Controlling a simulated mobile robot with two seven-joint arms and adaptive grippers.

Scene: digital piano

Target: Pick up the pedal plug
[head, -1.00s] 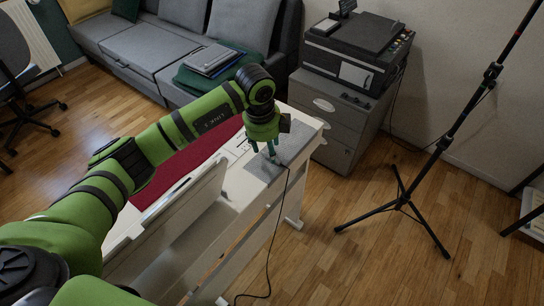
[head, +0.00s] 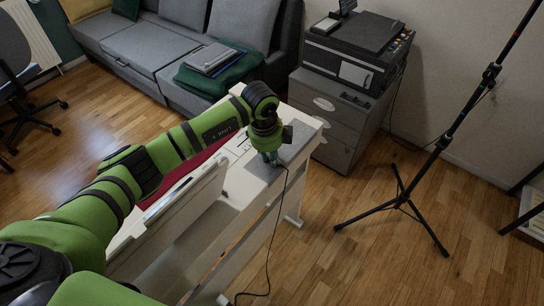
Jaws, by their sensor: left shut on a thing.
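My left gripper (head: 270,158) points down over the grey mat (head: 262,171) at the right end of the white digital piano (head: 212,209). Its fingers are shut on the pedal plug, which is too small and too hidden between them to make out. A black cable (head: 275,226) runs from the fingertips over the piano's edge and down to the floor. My right gripper is not in view.
A grey drawer cabinet (head: 335,125) with a black printer (head: 355,50) stands behind the piano's right end. A black tripod stand (head: 430,160) is on the right. A grey sofa (head: 140,45) is at the back. Wooden floor lies clear between piano and tripod.

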